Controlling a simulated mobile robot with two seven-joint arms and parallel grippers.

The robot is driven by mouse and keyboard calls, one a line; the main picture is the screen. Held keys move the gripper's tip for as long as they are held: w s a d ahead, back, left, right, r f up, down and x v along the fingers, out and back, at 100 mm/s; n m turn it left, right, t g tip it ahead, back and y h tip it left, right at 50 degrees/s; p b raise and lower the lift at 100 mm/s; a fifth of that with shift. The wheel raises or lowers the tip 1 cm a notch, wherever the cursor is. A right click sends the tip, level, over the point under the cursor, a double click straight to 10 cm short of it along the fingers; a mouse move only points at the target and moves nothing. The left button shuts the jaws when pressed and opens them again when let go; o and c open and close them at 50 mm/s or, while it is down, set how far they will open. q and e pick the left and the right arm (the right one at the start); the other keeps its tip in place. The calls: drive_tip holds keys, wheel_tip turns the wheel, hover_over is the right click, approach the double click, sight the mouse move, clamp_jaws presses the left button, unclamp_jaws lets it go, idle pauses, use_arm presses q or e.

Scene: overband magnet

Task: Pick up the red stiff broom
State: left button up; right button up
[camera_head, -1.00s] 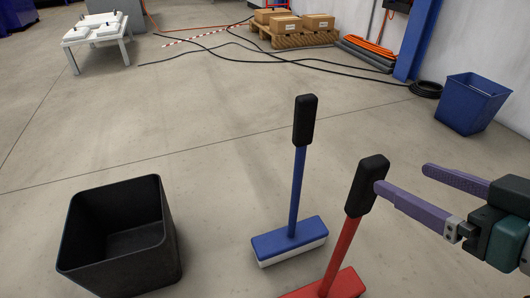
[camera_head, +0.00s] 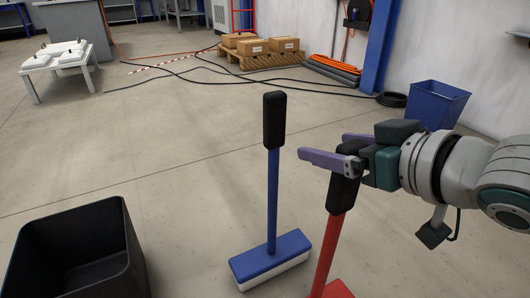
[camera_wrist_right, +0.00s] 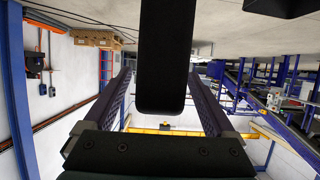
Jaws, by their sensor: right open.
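The red broom (camera_head: 327,245) stands at the lower right of the head view, its red handle rising to a black grip. Its head is partly cut off by the bottom edge. My right gripper (camera_head: 324,146) is open at the top of the broom, and its purple fingers reach past the black grip. In the right wrist view, the black grip (camera_wrist_right: 165,55) lies between the two open fingers, with a visible gap on each side. The top of the grip is partly hidden by the gripper in the head view. My left gripper is not in view.
A blue broom (camera_head: 272,205) stands upright just left of the red one. A black open bin (camera_head: 115,235) is at the lower left. A blue bin (camera_head: 437,103) stands by the wall behind my right arm. Cables (camera_head: 190,72) and a pallet of boxes (camera_head: 262,60) lie farther back.

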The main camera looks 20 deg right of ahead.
drive_tip(key=shift+c, duration=0.3)
clamp_jaws()
idle(0.5)
